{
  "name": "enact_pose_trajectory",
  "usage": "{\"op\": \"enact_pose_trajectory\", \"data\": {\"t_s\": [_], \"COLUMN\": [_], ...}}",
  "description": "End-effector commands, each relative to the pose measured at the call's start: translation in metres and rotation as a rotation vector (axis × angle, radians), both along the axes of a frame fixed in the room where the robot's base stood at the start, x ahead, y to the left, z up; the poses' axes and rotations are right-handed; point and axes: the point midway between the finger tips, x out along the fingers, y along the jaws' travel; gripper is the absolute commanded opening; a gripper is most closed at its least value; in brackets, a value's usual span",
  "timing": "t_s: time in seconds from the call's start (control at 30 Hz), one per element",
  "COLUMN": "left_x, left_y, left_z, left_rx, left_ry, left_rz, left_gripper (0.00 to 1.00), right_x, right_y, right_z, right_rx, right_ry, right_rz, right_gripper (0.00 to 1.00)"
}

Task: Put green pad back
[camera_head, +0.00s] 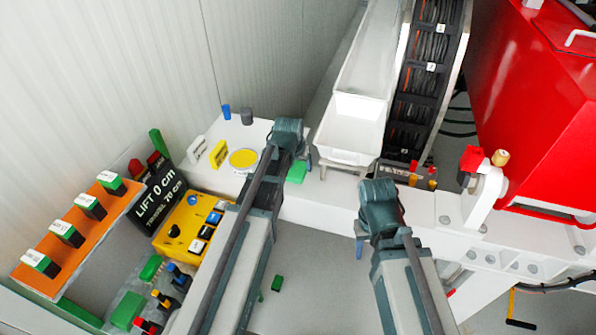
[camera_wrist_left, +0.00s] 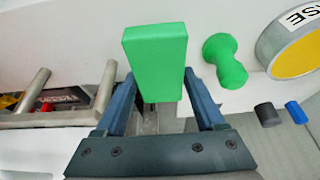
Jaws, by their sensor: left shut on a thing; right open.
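The green pad (camera_head: 297,172) is a bright rectangular block. It is clear in the left wrist view (camera_wrist_left: 155,60), where it stands between the two blue fingers of my left gripper (camera_wrist_left: 160,88). My left gripper (camera_head: 288,160) is shut on it, over the white surface. A waisted green piece (camera_wrist_left: 225,60) stands beside the pad in the left wrist view, apart from it; I cannot make it out in the head view. My right gripper (camera_head: 379,218) is open over the front of the white frame, with nothing visible in it.
A yellow disc (camera_head: 243,159) lies left of my left gripper, with grey (camera_head: 246,117) and blue (camera_head: 226,111) cylinders behind. White trays (camera_head: 350,135) stand behind to the right. A yellow control box (camera_head: 190,228) and an orange switch panel (camera_head: 80,235) are at left. A red housing (camera_head: 535,110) fills the right.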

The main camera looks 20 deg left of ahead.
Motion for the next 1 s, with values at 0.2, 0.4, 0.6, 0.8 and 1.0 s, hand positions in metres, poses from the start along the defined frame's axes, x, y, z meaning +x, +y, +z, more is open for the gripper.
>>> {"op": "enact_pose_trajectory", "data": {"t_s": [0.2,0.4,0.6,0.8,1.0], "left_x": [0.006,0.006,0.006,0.005,0.006], "left_y": [0.003,0.003,0.003,0.003,0.003], "left_z": [-0.034,-0.037,-0.037,-0.039,-0.039], "left_rx": [0.0,-0.001,-0.001,-0.001,-0.001], "left_ry": [0.0,0.0,0.0,0.0,0.0], "left_rz": [-0.001,-0.001,-0.001,-0.001,-0.001], "left_gripper": [0.27,0.27,0.27,0.87,1.0], "right_x": [0.0,0.0,0.0,0.0,0.0], "right_y": [0.0,0.0,0.0,0.0,0.0], "right_z": [-0.034,-0.036,-0.037,-0.039,-0.039], "right_rx": [-0.001,-0.001,-0.001,-0.001,-0.001], "right_ry": [0.0,0.0,0.0,0.0,0.0], "right_rz": [0.004,0.004,0.003,0.003,0.003], "right_gripper": [0.5,0.5,0.5,0.5,0.5]}}
